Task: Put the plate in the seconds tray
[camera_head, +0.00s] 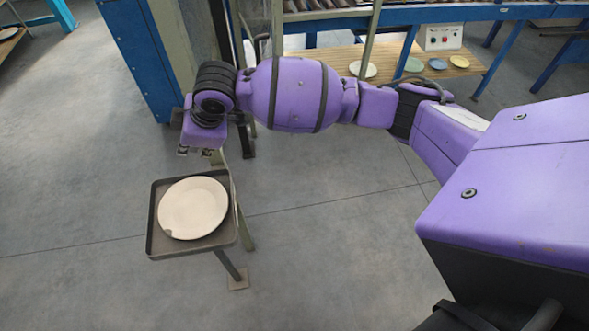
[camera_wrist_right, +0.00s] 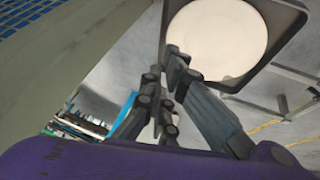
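A cream plate (camera_head: 193,208) lies in a dark square tray (camera_head: 236,228) on a stand. A small dark mark, like a chip, shows at its lower-left rim. In the right wrist view, the plate (camera_wrist_right: 217,40) lies inside the tray's (camera_wrist_right: 262,77) rim. My right gripper (camera_head: 193,152) is just beyond the tray's far edge in the head view, its fingers mostly hidden by the wrist. In the wrist view, the fingers of my right gripper (camera_wrist_right: 163,68) are apart with nothing between them, and clear of the plate. My left gripper is not in view.
A wooden table (camera_head: 462,68) at the back carries several plates, with a control box (camera_head: 440,37) behind it. A blue cabinet (camera_head: 137,60) stands beyond my right gripper. The grey floor (camera_head: 330,260) right of the tray is clear.

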